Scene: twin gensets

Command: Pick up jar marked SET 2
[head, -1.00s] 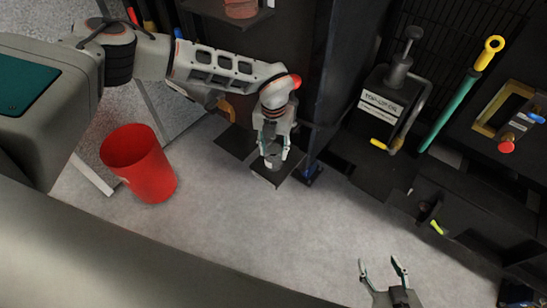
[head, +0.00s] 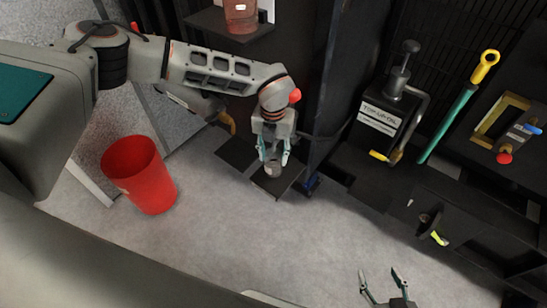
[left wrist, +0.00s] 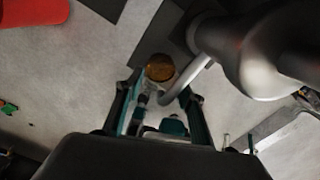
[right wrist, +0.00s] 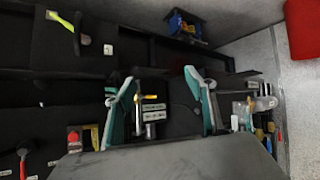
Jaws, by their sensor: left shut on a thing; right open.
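My left gripper (head: 273,157) is shut on a small jar (head: 273,169), above or at a dark square plate (head: 272,187) on the floor; I cannot tell whether they touch. In the left wrist view, the jar's round brown top or contents (left wrist: 160,68) show between the fingertips (left wrist: 160,88). No SET 2 marking is readable on it. My right gripper (head: 382,277) is open and empty at the bottom of the head view. Its spread fingers also show in the right wrist view (right wrist: 160,85).
A reddish jar (head: 240,14) stands on a dark shelf (head: 205,22) at the top. A red bin (head: 140,176) stands on the floor at left. A dark post (head: 322,90) is close to my left gripper. A TOP-UP OIL unit (head: 385,112) stands right. The middle floor is clear.

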